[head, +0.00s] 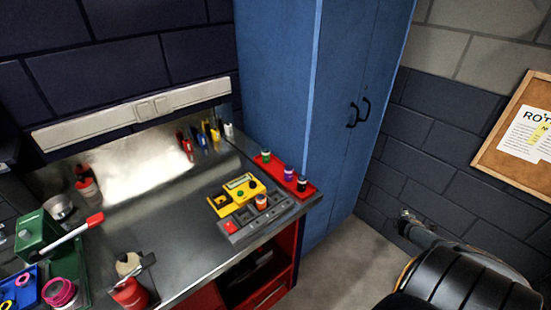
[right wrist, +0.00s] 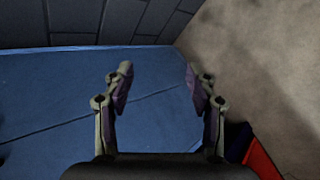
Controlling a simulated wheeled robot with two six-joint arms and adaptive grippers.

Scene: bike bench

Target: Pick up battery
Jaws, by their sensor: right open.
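Several small cylinders that look like batteries show in the head view. A green-topped one (head: 265,156), a purple-topped one (head: 289,172) and a dark one (head: 302,184) stand upright on a red tray (head: 276,169). An orange one (head: 262,202) stands in a grey slotted holder (head: 240,226) with a red button. A yellow device (head: 243,187) with a small display is beside the holder. My right gripper (right wrist: 158,74) is open and empty in the right wrist view, in front of the blue cabinet. My left gripper is not in view.
The blue cabinet (head: 337,90) stands behind the bench's right end. The grey bench top (head: 185,215) is clear in the middle. A cork board (head: 500,155) hangs at right.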

